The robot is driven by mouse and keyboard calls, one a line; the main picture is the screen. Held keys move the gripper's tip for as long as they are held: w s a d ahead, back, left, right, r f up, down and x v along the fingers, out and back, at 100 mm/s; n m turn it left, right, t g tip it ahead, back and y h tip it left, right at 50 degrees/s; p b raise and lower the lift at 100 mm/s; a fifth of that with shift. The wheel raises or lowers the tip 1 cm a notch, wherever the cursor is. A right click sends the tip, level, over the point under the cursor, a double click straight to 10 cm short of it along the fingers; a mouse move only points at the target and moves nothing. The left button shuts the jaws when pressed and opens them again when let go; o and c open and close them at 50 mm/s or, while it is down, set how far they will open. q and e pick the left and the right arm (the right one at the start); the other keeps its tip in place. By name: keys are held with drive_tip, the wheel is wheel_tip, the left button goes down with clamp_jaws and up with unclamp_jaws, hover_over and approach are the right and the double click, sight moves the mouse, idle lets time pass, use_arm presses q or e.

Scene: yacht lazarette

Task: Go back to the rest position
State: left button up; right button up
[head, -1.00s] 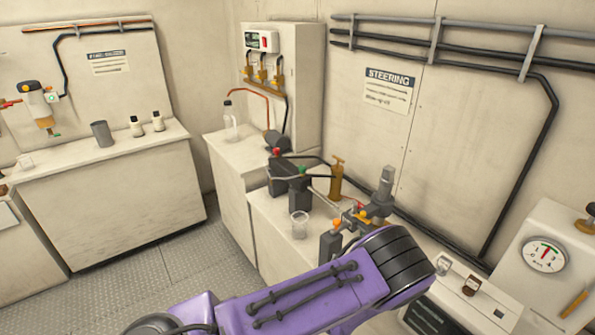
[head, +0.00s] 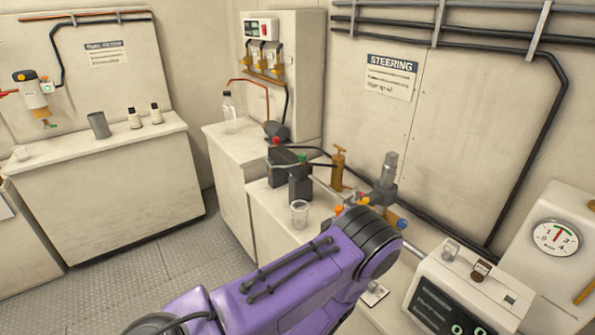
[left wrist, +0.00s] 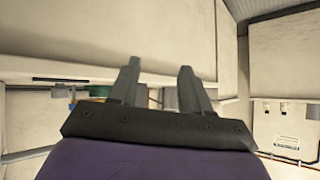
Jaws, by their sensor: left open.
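My left gripper (left wrist: 157,85) shows in the left wrist view with its two dark fingers apart and nothing between them. Behind it are pale cabinet faces and a wall. In the head view my purple left arm reaches from the bottom edge towards the middle of the steering bench. Its dark rounded joint hides part of the hardware there, and the left gripper itself is not visible in that view. My right gripper is in neither view.
On the steering bench stand a clear cup (head: 299,214), black valve blocks (head: 290,160), a brass cylinder (head: 339,167) and a grey fitting (head: 388,172). A display box (head: 450,300) and gauge (head: 556,238) stand at right. The grated floor (head: 120,285) at left is clear.

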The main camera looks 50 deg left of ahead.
use_arm(q)
drive_tip(key=shift+s+d+f, duration=0.15)
drive_tip(key=shift+s+f, duration=0.25)
drive_tip(key=shift+s, duration=0.25)
drive_tip(key=s+d+f+g+h+b, duration=0.1)
drive_tip(key=s+d+f+g+b, duration=0.1)
drive_tip(key=s, duration=0.5)
drive_tip(key=s+d+f+g+h+b, duration=0.2)
drive_tip(key=s+d+f, duration=0.1)
drive_tip(key=s, duration=0.3)
drive_tip(key=shift+s+d+f, duration=0.3)
drive_tip(key=shift+s+f, duration=0.05)
